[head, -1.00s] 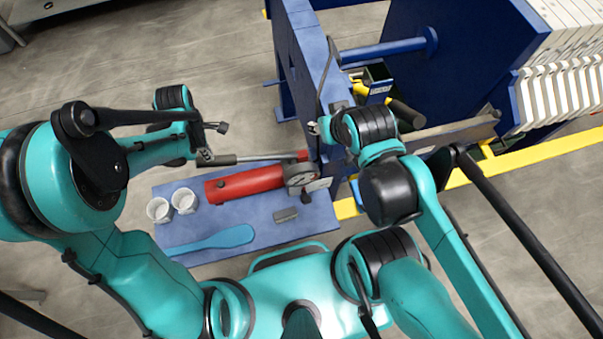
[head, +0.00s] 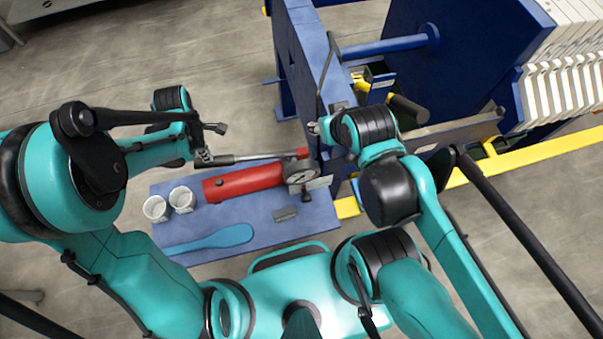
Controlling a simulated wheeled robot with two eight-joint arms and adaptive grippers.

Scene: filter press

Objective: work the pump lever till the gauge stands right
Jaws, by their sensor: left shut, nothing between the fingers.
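The red hand pump (head: 243,183) lies on a blue bench plate (head: 260,228). Its lever (head: 255,157), a grey bar from a red block, runs left above the pump body. The round gauge (head: 301,173) sits at the pump's right end; its reading is too small to tell. My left gripper (head: 204,158) is at the lever's left end, its fingers at or touching the tip; it is shut with nothing between the fingers. My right gripper (head: 315,128) is beside the blue press plate, well right of the lever; its finger state is unclear.
Two white cups (head: 169,205) stand at the plate's left. The blue press frame (head: 306,55) and yellow rail (head: 530,147) bound the right side.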

